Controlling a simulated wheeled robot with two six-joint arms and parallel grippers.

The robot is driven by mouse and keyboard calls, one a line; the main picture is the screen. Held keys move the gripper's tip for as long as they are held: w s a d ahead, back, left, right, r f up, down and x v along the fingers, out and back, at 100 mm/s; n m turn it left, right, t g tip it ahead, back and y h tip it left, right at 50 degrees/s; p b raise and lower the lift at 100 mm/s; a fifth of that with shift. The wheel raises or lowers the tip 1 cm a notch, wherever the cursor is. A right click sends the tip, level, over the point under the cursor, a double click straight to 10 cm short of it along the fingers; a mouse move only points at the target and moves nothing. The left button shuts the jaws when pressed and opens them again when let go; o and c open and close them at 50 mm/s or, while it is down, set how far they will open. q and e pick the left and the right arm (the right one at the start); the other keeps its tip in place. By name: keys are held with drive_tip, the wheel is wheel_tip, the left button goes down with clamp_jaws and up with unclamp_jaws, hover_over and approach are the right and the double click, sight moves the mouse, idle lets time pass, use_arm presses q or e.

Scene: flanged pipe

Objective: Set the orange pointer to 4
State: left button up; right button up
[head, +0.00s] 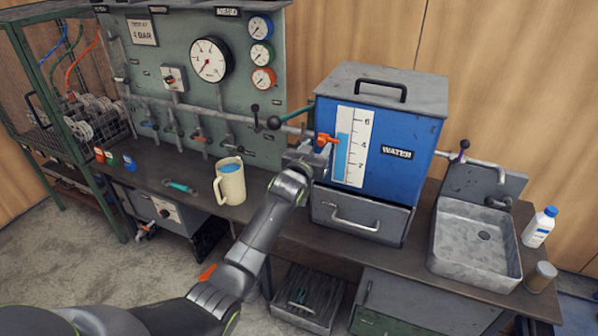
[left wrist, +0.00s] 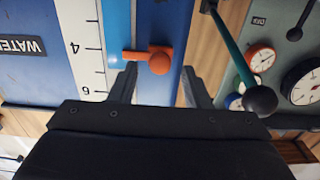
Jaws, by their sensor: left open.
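The orange pointer (head: 327,139) is on the left side of the gauge on the blue water tank (head: 388,150). In the left wrist view, which is upside down, the orange pointer (left wrist: 159,61) has a round knob and a short bar. Its bar lies between the 4 and the 6, nearer the 4. The white scale (head: 357,150) has a blue column beside its numbers. My left gripper (head: 318,152) is at the pointer in the head view. In the wrist view its two fingers (left wrist: 160,88) are apart, with the knob between their tips; contact is not clear. My right gripper is out of view.
A lever with a dark ball (head: 274,122) stands just left of the tank. A cup of blue liquid (head: 231,182) is on the bench to the left. A pipe and tap (head: 470,158) and a sink (head: 475,245) are on the right.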

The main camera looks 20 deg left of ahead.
use_arm(q)
drive_tip(key=s+b, duration=0.1)
drive_tip(key=s, duration=1.5)
drive_tip(key=shift+a, duration=0.3)
drive_tip(key=s+a+f+g, duration=0.2)
drive_tip(key=s+f+g, duration=0.15)
drive_tip(key=f, duration=0.95)
drive_tip(key=s+a+f+g+y, duration=0.15)
drive_tip(key=s+f, duration=0.35)
drive_tip(key=f, duration=0.7)
drive_tip(key=s+a+f+g, duration=0.2)
drive_tip(key=s+f+g, duration=0.15)
drive_tip(key=f, duration=0.95)
drive_tip(key=s+a+f+g, duration=0.1)
drive_tip(key=s+f+g, duration=0.4)
drive_tip(key=s+f, duration=1.3)
drive_tip(key=s+f+n+g, duration=0.1)
drive_tip(key=s+f+g, duration=0.2)
drive_tip(key=s, duration=1.9)
drive_tip(key=shift+s+a+f, duration=0.25)
drive_tip(key=shift+f, duration=0.2)
drive_tip(key=shift+w, duration=0.1)
